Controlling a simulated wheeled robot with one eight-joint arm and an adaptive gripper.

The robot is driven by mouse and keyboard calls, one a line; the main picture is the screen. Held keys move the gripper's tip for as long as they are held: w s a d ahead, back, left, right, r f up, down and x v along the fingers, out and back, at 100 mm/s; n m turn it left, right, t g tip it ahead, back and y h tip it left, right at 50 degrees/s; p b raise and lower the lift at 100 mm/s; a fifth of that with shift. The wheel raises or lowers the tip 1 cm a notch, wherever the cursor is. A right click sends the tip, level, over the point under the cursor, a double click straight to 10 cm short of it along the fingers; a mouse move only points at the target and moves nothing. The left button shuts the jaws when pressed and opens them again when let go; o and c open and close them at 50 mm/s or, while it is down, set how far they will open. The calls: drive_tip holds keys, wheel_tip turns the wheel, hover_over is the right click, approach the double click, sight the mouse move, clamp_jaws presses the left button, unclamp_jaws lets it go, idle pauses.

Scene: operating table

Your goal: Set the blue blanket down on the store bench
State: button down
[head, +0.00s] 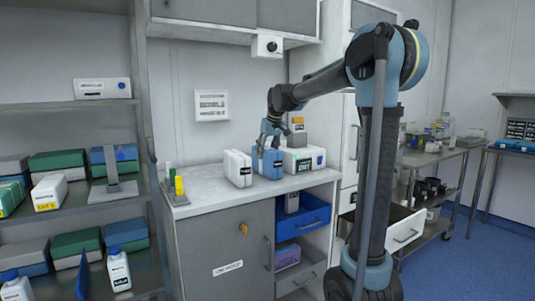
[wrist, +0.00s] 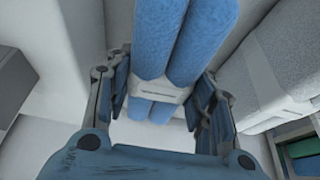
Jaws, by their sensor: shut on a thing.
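The blue blanket (head: 268,165) is a folded, upright bundle at the store bench (head: 213,192), which has a white top. My gripper (head: 271,142) reaches down from above and is shut on the blanket. In the wrist view the blanket (wrist: 155,45) shows as blue rolls with a white label band (wrist: 158,93), between the two fingers. Its lower edge is at or just over the bench top; I cannot tell whether it touches.
A white folded bundle (head: 238,168) stands close to the left of the blanket. A white box with a display (head: 303,160) stands close on the right. A holder with coloured items (head: 175,187) is at the bench's left end.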

drive_tip(key=c, duration=0.7)
unclamp_jaws()
drive_tip(key=v, duration=1.2)
drive_tip(key=s+d+f+m+h, duration=0.1)
drive_tip(key=s+d+f+m, duration=0.1)
drive_tip(key=s+d+f, duration=0.6)
drive_tip(key=s+d+f+m, duration=0.1)
drive_tip(key=s+d+f, duration=0.55)
drive_tip(key=s, duration=0.35)
drive_tip(key=s+d+f+m, duration=0.1)
drive_tip(key=s+d+f, duration=0.1)
drive_tip(key=s+f, duration=0.4)
drive_tip(key=s+d+f+m+g+h, duration=0.1)
drive_tip(key=s+d+f, duration=0.2)
drive_tip(key=s+f, duration=0.3)
drive_tip(key=s+d+f+m, duration=0.1)
drive_tip(key=s+d+f, duration=0.1)
drive_tip(key=s+f, duration=0.5)
drive_tip(key=shift+s+d+f+m, duration=0.1)
drive_tip(key=shift+d+f+m, duration=0.05)
drive_tip(key=shift+f, duration=0.5)
drive_tip(key=shift+d+f+m, duration=0.1)
drive_tip(key=shift+f+m, duration=0.05)
drive_tip(key=shift+f, duration=0.5)
